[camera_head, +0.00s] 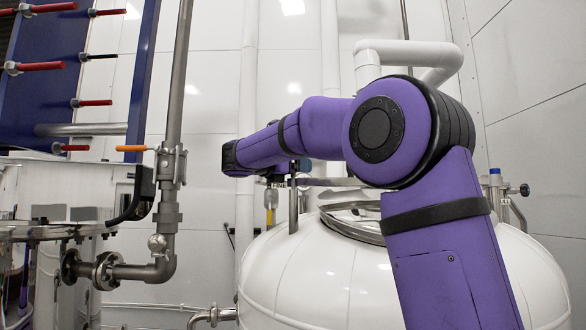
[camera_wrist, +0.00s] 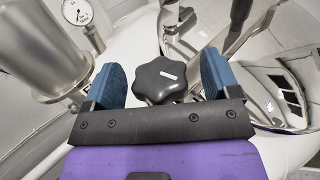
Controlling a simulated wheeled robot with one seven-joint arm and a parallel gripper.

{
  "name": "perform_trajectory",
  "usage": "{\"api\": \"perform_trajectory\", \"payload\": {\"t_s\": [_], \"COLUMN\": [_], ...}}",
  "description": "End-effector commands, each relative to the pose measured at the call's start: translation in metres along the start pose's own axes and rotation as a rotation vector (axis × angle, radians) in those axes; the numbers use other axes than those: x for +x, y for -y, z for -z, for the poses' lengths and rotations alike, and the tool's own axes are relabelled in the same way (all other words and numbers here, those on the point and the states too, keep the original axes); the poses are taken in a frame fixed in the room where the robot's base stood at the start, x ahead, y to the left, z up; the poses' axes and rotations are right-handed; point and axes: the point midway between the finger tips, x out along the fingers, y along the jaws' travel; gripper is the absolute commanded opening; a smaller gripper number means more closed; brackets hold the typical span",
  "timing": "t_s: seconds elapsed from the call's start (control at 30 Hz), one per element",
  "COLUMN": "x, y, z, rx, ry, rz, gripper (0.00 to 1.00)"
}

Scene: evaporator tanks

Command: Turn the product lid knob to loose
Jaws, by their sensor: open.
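The product lid knob (camera_wrist: 160,80) is a black, lobed star knob with a small white mark on top. In the wrist view it lies between the two blue finger pads of my gripper (camera_wrist: 160,82). The gripper is open, with a gap showing on each side of the knob. I cannot tell how deep the fingers reach around it. In the head view my purple arm extends left over the white tank (camera_head: 330,275). The knob and fingers cannot be made out there, behind or below the arm's end. The round lid (camera_head: 355,222) is partly hidden by my arm.
A metal cylinder (camera_wrist: 70,50) and a round gauge (camera_wrist: 78,12) stand left of the knob in the wrist view. A steel pipe with an orange-handled valve (camera_head: 132,148) rises left of the tank. Another fitting with a small black knob (camera_head: 524,190) is at the right.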

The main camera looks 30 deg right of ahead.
Motion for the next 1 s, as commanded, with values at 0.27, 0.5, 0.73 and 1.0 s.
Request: {"api": "perform_trajectory", "payload": {"t_s": [0.27,0.5,0.73,1.0], "x": [-0.0003,-0.0003,-0.0002,0.0002], "y": [0.0,0.0005,0.0016,0.0028], "z": [-0.0001,-0.0006,-0.0011,-0.0009], "rx": [0.0,0.001,0.001,0.002], "ry": [0.0,0.0,0.001,0.0], "rz": [0.0,-0.014,-0.101,-0.317], "gripper": [0.34,0.34,0.34,0.34]}}
